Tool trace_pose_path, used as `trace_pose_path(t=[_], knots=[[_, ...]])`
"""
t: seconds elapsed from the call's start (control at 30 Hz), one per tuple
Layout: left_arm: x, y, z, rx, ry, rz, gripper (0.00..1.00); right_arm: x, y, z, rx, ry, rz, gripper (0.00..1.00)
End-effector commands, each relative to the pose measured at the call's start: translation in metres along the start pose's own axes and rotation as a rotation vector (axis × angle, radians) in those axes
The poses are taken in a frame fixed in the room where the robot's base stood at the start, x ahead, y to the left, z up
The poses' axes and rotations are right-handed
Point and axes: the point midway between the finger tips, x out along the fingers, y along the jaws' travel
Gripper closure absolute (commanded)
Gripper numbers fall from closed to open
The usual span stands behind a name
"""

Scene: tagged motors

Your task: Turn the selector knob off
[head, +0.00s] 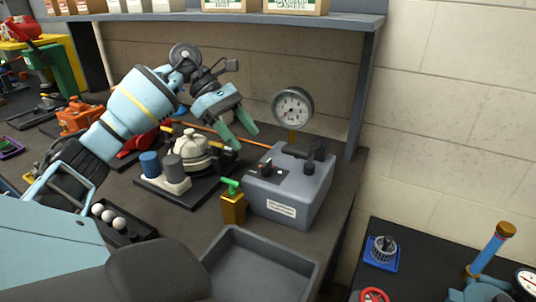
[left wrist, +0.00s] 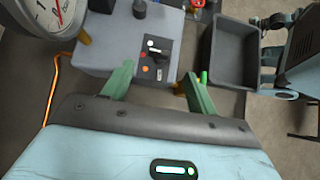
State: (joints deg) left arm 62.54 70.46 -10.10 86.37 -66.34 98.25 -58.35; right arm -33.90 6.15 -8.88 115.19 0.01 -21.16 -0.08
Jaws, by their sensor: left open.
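A grey box (head: 300,205) with a white label stands on the dark bench; it also shows in the left wrist view (left wrist: 110,40). A small dark control panel (left wrist: 155,48) on it carries a pale piece and orange-red spots. In the head view a small dark knob-like part (head: 265,167) stands on the box's left side. A black round knob (head: 309,167) is farther right. I cannot tell which is the selector, or its setting. My left gripper (head: 238,135) is open and empty, above and left of the box, with its green fingers apart. My right gripper is not in view.
A round gauge (head: 293,108) rises behind the box. A brass valve with a green handle (head: 233,203) stands at its front left. An empty grey tray (head: 262,245) lies in front. A motor assembly (head: 185,152) is to the left, and a shelf (head: 240,19) hangs above.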

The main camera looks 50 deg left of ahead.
Motion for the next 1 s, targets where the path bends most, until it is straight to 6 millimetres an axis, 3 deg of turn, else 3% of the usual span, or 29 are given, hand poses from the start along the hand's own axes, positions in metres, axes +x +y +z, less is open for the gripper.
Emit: trace_pose_path(t=[0.6,0.97,1.0], knots=[[0.072,0.000,0.001,0.000,-0.002,-0.001,0.42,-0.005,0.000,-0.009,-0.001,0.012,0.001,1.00],[0.078,0.000,0.000,0.000,0.000,0.000,0.42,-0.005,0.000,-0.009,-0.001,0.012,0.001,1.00],[0.077,0.000,0.000,0.000,0.000,0.000,0.46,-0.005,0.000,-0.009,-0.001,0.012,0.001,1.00]])
